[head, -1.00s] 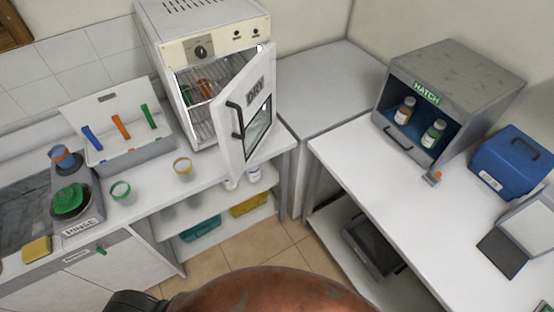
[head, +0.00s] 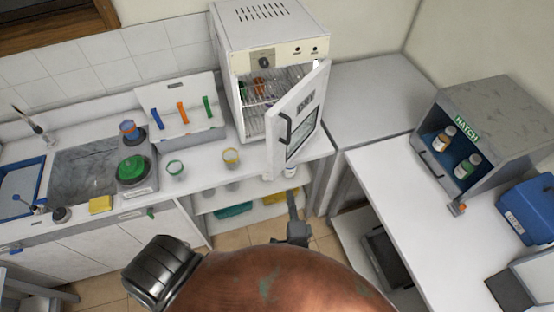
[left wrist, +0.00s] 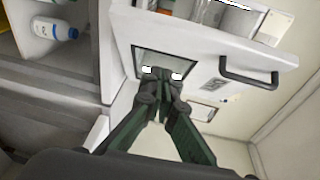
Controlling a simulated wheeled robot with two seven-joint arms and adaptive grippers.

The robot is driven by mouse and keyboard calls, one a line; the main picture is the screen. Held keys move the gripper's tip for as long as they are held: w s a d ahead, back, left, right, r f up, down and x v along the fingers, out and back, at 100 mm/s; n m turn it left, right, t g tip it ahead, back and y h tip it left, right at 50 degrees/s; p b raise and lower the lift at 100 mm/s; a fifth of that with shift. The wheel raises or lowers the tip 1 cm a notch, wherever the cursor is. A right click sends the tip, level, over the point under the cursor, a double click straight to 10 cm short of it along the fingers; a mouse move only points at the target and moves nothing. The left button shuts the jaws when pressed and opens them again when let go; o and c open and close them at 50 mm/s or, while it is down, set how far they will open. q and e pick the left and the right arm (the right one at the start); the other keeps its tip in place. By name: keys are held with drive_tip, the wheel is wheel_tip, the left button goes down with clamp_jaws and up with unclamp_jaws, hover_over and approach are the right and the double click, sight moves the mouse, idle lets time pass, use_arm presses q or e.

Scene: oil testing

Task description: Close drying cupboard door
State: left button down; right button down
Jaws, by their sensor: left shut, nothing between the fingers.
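The drying cupboard (head: 268,45) stands on the counter at the back. Its white door (head: 309,103), with a DRY label, black handle and small window, stands open towards the right front, showing racks inside. My left gripper (head: 291,196) points up just below the door's lower edge in the head view. In the left wrist view its fingers (left wrist: 160,82) are together and empty, in front of a white panel (left wrist: 200,50) with a window and black handle, which looks like the door. Contact cannot be told. My right gripper is not in view.
A white bottle with a blue cap (left wrist: 55,28) is at the upper left of the wrist view. The hatch box (head: 490,120) stands on the right-hand table.

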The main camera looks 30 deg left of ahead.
use_arm(q)
wheel_tip(320, 180, up, 4)
drive_tip(key=r+y, duration=0.1)
drive_tip(key=p, duration=0.4)
approach(276, 155)
drive_tip(key=w, duration=0.4)
drive_tip(key=a, duration=0.1)
drive_tip(key=a+p, duration=0.1)
drive_tip(key=shift+w+a+f+n+t, duration=0.1)
drive_tip(key=shift+w+a+n+t, duration=0.05)
drive_tip(key=shift+a+n+t, duration=0.15)
drive_tip(key=shift+a+f+p, duration=0.15)
drive_tip(key=shift+a+p, duration=0.3)
drive_tip(key=shift+a, duration=0.15)
drive_tip(key=shift+w, duration=0.1)
